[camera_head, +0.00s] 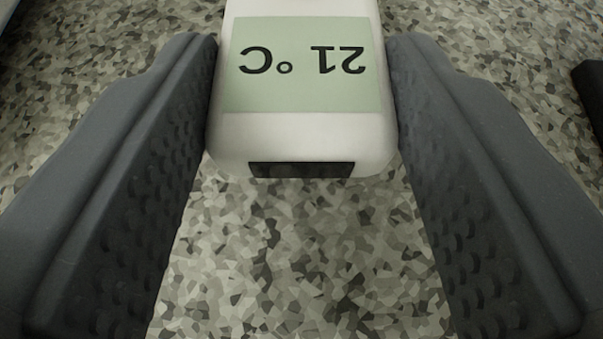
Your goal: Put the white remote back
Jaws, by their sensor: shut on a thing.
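The white remote (303,138) is at the top middle of the view, between the two dark grey fingers of my gripper (303,105). Its greenish display reads "21 °C" and appears upside down. A dark window sits on its near end. The ridged finger pads touch its left and right sides, and my gripper is shut on it. The far end of the remote is cut off by the top edge of the picture. I cannot tell how far it is above the surface. No holder for the remote shows in view.
A dark object (590,95) is partly visible at the right edge. Something dark also shows at the top left corner.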

